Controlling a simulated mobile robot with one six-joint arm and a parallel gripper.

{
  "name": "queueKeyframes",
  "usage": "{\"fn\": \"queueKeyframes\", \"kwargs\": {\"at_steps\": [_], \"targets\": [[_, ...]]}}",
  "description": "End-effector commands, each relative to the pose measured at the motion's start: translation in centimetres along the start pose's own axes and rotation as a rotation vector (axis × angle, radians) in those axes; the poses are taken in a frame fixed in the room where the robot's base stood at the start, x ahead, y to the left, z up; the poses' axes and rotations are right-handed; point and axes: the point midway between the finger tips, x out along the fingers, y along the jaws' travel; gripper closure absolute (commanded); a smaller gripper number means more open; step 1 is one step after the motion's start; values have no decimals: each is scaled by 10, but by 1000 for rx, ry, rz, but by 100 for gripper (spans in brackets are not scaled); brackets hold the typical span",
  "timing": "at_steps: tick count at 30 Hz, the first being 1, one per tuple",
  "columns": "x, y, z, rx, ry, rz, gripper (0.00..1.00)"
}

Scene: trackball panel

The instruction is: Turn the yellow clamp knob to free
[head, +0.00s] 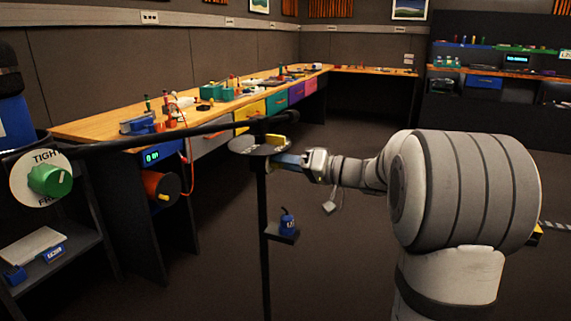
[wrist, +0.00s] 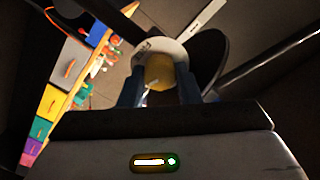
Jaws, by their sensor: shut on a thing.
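The yellow clamp knob (head: 276,141) sits at a round dial plate (head: 250,146) on the dark stand in the head view. In the wrist view the yellow knob (wrist: 158,70) lies between my two blue fingers, in front of the pale dial plate (wrist: 175,47). My gripper (head: 283,159) reaches it from the right, and its fingers are shut on the knob. It also shows in the wrist view (wrist: 159,90). Some dark lettering shows at the plate's left edge, too small to read surely. The far side of the knob is hidden.
A green knob (head: 50,180) on a plate marked TIGHT and FREE stands at the left on a dark bar. A small shelf on the stand's pole holds a blue object (head: 288,222). A long cluttered workbench (head: 88,129) runs behind.

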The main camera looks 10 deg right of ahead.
Motion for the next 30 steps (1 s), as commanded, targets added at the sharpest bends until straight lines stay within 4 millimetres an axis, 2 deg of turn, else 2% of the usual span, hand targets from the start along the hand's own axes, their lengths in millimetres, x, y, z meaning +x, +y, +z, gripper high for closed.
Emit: {"fn": "queueKeyframes", "kwargs": {"at_steps": [15, 16, 23, 30], "targets": [[0, 0, 0, 19, -1, 0, 93], [0, 0, 0, 19, -1, 0, 68], [0, 0, 0, 18, 0, 0, 49], [0, -1, 0, 16, 0, -2, 48]]}}
